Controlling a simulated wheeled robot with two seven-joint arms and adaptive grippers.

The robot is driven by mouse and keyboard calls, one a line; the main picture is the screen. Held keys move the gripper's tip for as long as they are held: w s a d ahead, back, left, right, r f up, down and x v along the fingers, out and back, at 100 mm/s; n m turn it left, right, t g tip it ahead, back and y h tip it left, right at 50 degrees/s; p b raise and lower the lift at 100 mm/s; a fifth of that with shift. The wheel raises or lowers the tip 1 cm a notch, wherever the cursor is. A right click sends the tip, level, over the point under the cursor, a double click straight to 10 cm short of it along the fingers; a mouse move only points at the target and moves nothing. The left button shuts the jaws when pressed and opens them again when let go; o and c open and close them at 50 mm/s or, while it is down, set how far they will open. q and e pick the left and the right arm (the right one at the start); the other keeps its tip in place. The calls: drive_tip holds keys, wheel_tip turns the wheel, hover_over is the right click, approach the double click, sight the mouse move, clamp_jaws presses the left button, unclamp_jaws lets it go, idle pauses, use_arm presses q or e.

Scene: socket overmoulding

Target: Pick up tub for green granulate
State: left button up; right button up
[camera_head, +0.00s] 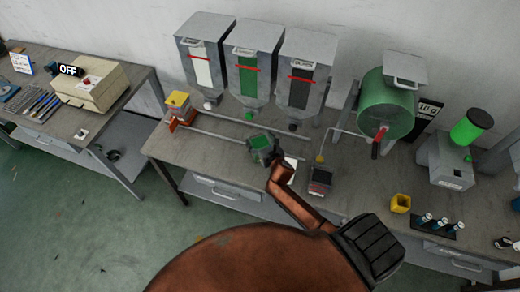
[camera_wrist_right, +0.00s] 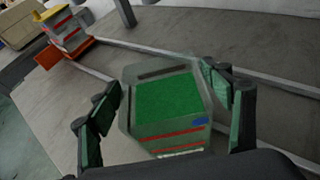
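The grey tub of green granulate (camera_head: 261,142) is over the rails on the bench in the head view, below the middle hopper. In the right wrist view the tub (camera_wrist_right: 166,100) shows its green contents, red stripes and a blue mark. My right gripper (camera_head: 268,152) is at the tub. In the wrist view its two fingers (camera_wrist_right: 164,84) lie along opposite sides of the tub, their tips against its edges. The tub's underside is hidden, so I cannot tell whether it is clear of the bench. My left gripper is not in view.
Three hoppers (camera_head: 247,75) hang behind. A tub with yellow contents (camera_head: 177,99) stands on a red holder at the left end of the rails. A small dark container (camera_head: 320,181), a yellow cup (camera_head: 400,203) and a green drum (camera_head: 385,106) are to the right.

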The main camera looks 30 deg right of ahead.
drive_tip(key=c, duration=1.7)
drive_tip(key=shift+r, duration=0.1)
